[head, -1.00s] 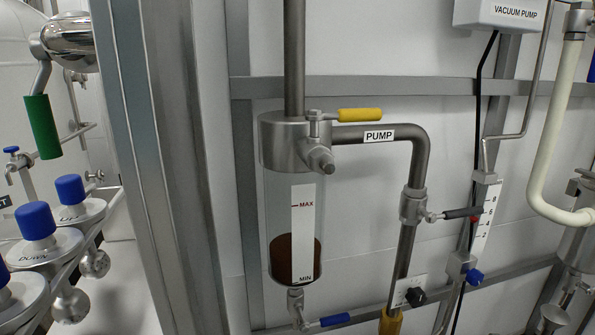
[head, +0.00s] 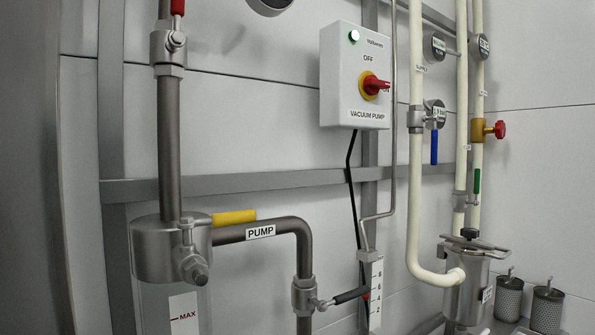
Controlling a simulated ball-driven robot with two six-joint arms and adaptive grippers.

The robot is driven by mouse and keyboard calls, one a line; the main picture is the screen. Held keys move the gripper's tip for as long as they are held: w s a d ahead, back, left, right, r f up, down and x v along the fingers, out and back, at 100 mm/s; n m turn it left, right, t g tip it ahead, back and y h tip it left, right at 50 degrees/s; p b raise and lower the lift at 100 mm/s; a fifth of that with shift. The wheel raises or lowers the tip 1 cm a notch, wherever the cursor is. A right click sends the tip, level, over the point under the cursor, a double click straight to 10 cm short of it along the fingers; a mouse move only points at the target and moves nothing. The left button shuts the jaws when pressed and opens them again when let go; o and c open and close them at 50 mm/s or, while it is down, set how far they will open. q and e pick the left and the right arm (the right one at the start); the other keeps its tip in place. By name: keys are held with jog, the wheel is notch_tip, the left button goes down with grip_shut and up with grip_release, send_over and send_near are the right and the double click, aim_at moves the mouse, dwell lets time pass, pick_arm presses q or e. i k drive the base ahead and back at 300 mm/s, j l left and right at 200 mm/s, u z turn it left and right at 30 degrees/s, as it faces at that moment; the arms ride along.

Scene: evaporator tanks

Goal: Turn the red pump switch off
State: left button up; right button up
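The red pump switch (head: 375,85) is a rotary knob on a yellow ring, on the front of a white box (head: 336,80) labelled VACUUM PUMP. The box is mounted on the wall frame right of centre in the head view. The knob's handle points right, toward the ON label, which it partly covers. OFF is printed above the knob. A green lamp (head: 353,36) glows at the box's upper left. Neither of my grippers is in the head view.
A sight glass (head: 170,300) and a pipe labelled PUMP (head: 261,232) with a yellow-handled valve (head: 233,217) stand at lower left. Cream pipes (head: 416,170) with coloured valves and gauges run right of the box. A black cable (head: 350,180) hangs below it.

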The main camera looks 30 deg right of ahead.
aim_at(372, 84)
jog(key=z, duration=1.25)
jog(key=i+l, duration=0.05)
